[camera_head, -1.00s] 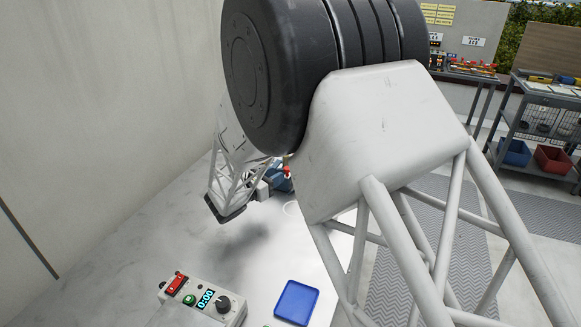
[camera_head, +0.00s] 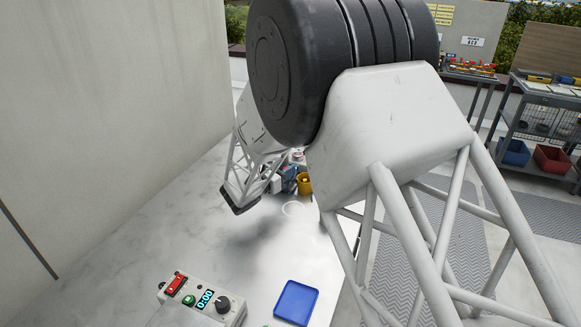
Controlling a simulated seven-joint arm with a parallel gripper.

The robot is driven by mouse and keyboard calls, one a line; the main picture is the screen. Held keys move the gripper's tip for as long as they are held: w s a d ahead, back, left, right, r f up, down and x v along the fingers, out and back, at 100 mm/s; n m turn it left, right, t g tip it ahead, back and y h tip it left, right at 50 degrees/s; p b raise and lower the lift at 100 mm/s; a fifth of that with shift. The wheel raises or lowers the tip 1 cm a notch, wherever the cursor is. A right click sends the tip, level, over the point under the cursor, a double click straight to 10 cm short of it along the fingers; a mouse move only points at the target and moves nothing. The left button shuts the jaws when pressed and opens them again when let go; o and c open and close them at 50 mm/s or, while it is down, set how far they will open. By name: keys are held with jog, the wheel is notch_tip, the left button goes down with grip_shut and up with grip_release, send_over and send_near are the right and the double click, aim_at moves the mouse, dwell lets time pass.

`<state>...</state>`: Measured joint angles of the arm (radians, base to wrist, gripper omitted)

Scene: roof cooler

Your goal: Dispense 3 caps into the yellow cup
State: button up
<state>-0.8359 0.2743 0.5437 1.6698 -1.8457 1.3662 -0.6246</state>
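The yellow cup (camera_head: 305,186) shows small in the gap between my arm links, partly hidden by the large white link. Just left of it is a cluster of blue and pale parts (camera_head: 287,179), with a little red above; it is too small and covered to tell what it is. A pale circle (camera_head: 293,209) is marked on the table in front of the cup. My arm fills the upper middle of the view. My gripper's fingers cannot be made out behind the arm. No caps can be made out.
A control box (camera_head: 228,318) with a red switch, green button, knob and display reading 0:00 stands at the table's front. A blue tray (camera_head: 296,302) lies right of it. A wall bounds the left; shelves with bins (camera_head: 553,158) stand far right. The marble table's left part is clear.

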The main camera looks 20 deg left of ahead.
jog(key=shift+x, duration=1.3)
jog(key=shift+c, duration=0.5)
grip_shut()
